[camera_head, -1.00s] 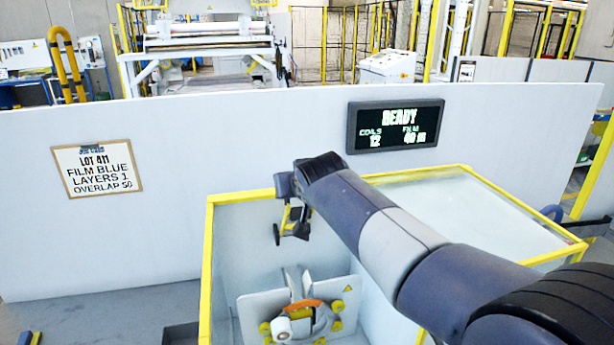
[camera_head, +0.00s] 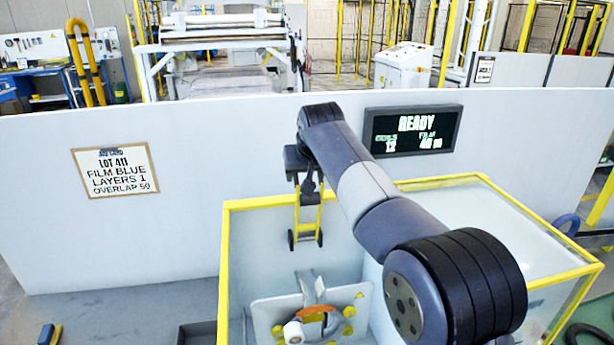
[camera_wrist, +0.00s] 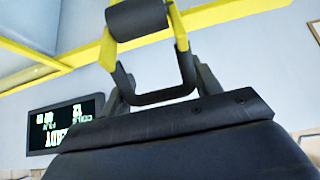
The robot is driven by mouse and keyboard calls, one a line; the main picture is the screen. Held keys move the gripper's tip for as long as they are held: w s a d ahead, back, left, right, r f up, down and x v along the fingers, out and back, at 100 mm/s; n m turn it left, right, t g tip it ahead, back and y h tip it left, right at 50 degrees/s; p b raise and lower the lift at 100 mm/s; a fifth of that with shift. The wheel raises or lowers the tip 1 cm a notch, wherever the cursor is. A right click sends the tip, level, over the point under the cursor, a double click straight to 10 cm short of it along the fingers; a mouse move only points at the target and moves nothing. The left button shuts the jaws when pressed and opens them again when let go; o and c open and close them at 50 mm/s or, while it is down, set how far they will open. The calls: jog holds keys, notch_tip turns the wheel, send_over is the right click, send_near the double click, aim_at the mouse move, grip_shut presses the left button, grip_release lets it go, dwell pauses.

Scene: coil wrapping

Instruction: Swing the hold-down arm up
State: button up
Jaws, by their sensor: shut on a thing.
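My gripper (camera_head: 308,188) is above the left part of the yellow-edged enclosure, pointing down. It is shut on a yellow frame (camera_head: 297,214) with black ends, which hangs below it. In the wrist view, this frame shows a black U-shaped bar (camera_wrist: 160,97) between the grey fingers, yellow sides and a black roller (camera_wrist: 137,18). Below, apart from it, the wrapping unit (camera_head: 352,297) has grey uprights (camera_head: 320,287), an orange arc (camera_head: 316,310) and a white roll (camera_head: 293,332). I cannot tell for sure which part is the hold-down arm.
The enclosure's yellow rail (camera_head: 223,250) and clear panels surround the unit. A white wall (camera_head: 230,130) stands behind, with a lot sign (camera_head: 115,171) and a display (camera_head: 410,131) reading READY. A dark bin (camera_head: 197,333) sits on the floor at left.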

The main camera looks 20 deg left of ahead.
jog(key=shift+w+f, duration=0.2)
jog(key=shift+f, duration=0.3)
jog(key=o, duration=1)
jog(key=shift+o, duration=0.7)
jog(key=shift+w, duration=0.15)
jog(key=b+v, duration=0.1)
jog(key=v, duration=1)
jog(key=shift+a+r, duration=0.15)
jog(key=shift+r, duration=0.1)
jog(key=shift+w, duration=0.1)
